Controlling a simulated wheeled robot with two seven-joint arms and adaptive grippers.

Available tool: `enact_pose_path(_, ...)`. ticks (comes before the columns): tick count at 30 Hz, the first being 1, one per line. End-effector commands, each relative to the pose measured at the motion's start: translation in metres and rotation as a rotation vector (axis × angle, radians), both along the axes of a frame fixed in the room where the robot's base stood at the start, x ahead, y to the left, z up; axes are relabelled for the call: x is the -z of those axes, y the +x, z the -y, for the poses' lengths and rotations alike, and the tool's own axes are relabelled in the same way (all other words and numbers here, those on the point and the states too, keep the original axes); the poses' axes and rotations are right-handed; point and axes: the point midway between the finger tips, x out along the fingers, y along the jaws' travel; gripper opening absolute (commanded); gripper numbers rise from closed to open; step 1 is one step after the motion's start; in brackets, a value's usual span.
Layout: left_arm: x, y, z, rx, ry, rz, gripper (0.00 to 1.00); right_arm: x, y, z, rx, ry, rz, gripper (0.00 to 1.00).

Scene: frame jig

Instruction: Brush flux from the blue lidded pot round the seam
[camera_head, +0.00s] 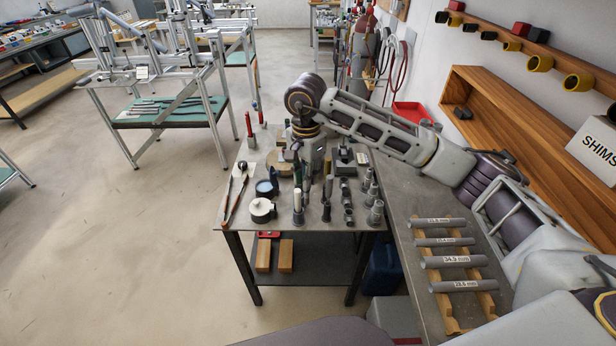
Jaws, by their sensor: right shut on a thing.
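My right arm reaches in from the right, and its wrist points down over the small steel table (235,222). My right gripper (313,165) is shut on a thin upright item; it is too small and crowded to tell whether this is the flux brush. A dark blue pot (266,188) stands on the table to the left of the gripper, apart from it. A pale round pot (261,209) stands just in front of the blue one. The seam cannot be made out. My left gripper is not in view.
Several upright grey fittings (375,211) crowd the table's right part. Long thin tools (234,192) lie at its left edge. A wooden rack (452,325) of labelled grey bars lies on the right bench. The aluminium frame jig (150,75) stands at back left. The floor left is clear.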

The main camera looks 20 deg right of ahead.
Motion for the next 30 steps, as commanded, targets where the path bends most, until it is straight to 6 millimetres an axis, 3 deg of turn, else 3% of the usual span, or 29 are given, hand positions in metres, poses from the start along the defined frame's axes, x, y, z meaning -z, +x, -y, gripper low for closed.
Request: enact_pose_path(30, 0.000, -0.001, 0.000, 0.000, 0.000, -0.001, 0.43, -0.007, 0.028, -0.007, -0.783, 0.000, 0.000, 0.00)
